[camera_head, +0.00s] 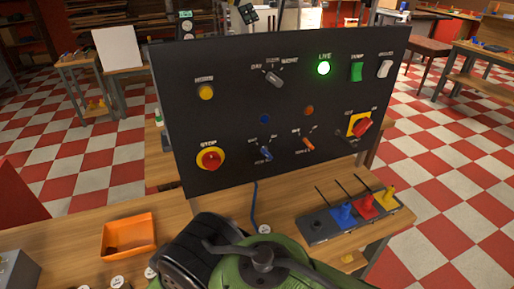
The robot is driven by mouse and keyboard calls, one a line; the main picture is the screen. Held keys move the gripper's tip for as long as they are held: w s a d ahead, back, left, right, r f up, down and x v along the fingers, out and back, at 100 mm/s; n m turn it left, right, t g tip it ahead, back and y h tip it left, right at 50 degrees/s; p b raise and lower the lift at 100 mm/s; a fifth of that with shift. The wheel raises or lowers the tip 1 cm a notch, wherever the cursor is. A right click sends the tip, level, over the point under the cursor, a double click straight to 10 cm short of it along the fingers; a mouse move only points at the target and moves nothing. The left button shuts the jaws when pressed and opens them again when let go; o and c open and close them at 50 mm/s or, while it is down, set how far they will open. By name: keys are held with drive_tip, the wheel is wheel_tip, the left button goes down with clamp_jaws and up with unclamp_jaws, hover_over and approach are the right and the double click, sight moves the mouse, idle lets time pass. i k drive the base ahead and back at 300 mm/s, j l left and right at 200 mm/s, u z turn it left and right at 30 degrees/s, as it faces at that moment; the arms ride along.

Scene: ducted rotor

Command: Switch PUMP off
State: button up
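The black control panel (230,105) stands upright on a wooden bench in front of me. The green rocker switch labelled PUMP (356,72) is in its top row, right of centre, between a lit green lamp labelled LIVE (323,68) and a white rocker (385,69). The picture is too small to tell which way the PUMP rocker is pressed. Nothing touches or covers it. I cannot make out my gripper in this view.
The panel also carries a yellow button (206,92), a red stop knob (210,159), a red rotary switch (362,126) and selector knobs. A green-and-black body fills the bottom centre. An orange tray (129,236) and a block with coloured pieces (325,228) lie on the bench.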

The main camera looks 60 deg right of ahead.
sight(357, 66)
drive_tip(key=z, duration=0.45)
drive_tip(key=j+z, duration=0.1)
drive_tip(key=z, duration=0.4)
drive_tip(key=k+z, duration=0.1)
drive_tip(key=z, duration=1.25)
